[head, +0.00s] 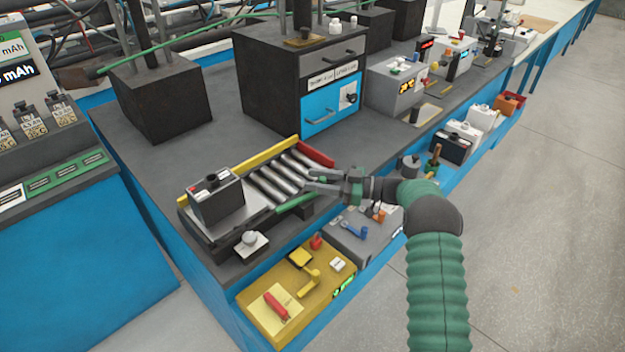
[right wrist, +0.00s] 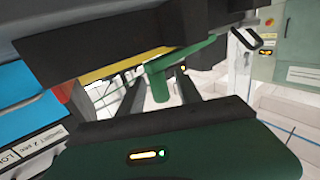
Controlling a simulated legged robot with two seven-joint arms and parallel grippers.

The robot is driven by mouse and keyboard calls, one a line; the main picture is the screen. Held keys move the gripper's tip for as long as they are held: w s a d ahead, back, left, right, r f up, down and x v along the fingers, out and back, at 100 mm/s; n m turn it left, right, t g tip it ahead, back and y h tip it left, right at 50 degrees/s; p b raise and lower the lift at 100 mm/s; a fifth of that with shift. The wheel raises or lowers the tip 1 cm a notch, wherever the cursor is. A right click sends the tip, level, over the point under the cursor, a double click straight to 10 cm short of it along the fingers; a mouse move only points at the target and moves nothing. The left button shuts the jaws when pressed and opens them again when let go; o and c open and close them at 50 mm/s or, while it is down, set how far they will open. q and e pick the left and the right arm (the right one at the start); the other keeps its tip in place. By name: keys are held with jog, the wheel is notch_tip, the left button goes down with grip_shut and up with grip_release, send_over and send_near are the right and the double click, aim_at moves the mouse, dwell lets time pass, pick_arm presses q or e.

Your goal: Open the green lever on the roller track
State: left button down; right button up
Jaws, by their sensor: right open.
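The roller track (head: 236,222) lies on the dark bench, with silver rollers, a yellow side rail and a red end piece. A dark battery (head: 217,198) stands at its left end. The green lever (head: 296,202) runs along the track's near side. My right gripper (head: 312,181) is at the track's right end, just above the lever's right end. In the right wrist view its open fingers (right wrist: 160,88) have the lever's green post (right wrist: 158,84) showing between them; I cannot tell if they touch it. The lever's green bar (right wrist: 192,54) runs beyond. My left gripper is out of view.
A yellow box (head: 262,306) with a red-handled item and a grey box (head: 352,243) sit on the lower blue shelf in front. A black cabinet with a blue drawer (head: 331,104) stands behind the track. A small white knob (head: 250,242) is at the bench's near edge.

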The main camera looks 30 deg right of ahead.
jog(key=v, duration=1.5)
jog(key=shift+d, duration=0.35)
jog(key=shift+s, duration=0.1)
